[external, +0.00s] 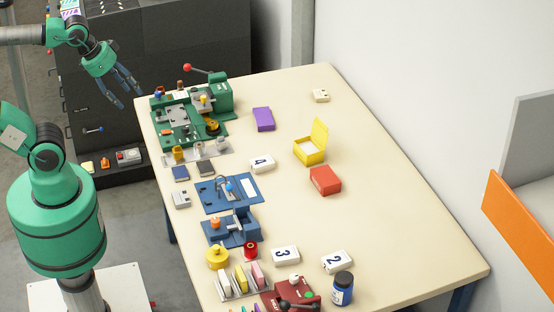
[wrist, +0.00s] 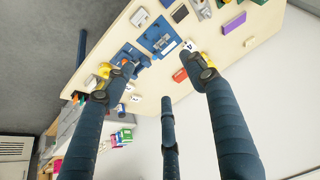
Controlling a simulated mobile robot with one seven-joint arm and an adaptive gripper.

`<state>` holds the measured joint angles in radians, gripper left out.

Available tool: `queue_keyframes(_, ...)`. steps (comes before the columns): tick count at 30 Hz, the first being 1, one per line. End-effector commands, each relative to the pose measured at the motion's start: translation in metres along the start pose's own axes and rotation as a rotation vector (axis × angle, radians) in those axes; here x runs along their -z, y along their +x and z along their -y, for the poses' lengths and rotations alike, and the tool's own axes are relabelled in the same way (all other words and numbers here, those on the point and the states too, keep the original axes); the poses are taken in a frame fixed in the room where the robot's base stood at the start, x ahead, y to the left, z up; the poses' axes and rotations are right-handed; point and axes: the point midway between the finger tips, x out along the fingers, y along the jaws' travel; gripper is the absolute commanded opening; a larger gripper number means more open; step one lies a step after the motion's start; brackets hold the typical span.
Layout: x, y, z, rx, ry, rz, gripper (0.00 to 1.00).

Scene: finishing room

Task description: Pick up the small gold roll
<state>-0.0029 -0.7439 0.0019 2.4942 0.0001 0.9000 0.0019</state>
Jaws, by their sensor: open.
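In the external view a small gold roll (external: 178,154) stands at the left end of a grey strip (external: 209,154) near the table's left edge. Two greyer rolls (external: 222,143) stand on the same strip. My gripper (external: 124,96) is at the upper left, open and empty, with its dark fingers spread. It is up and left of the gold roll, apart from it, beyond the table's left edge in the picture. In the wrist view my gripper (wrist: 163,78) shows spread fingers with nothing between them. I cannot make out the gold roll there.
A green machine (external: 220,92) with a red-knobbed lever stands just behind the strip. Blue and dark pads (external: 205,168) lie in front of it. A blue press (external: 230,232), purple box (external: 263,119), open yellow box (external: 309,150) and red box (external: 325,180) stand nearby. The table's right side is mostly clear.

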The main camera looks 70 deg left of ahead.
Motion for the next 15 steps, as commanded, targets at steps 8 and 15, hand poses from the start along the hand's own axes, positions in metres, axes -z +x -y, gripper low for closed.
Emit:
queue_keyframes(8,0.028,0.011,0.011,0.015,-0.01,0.038,0.56)
queue_keyframes(15,0.073,0.034,0.034,0.035,-0.024,0.097,0.56)
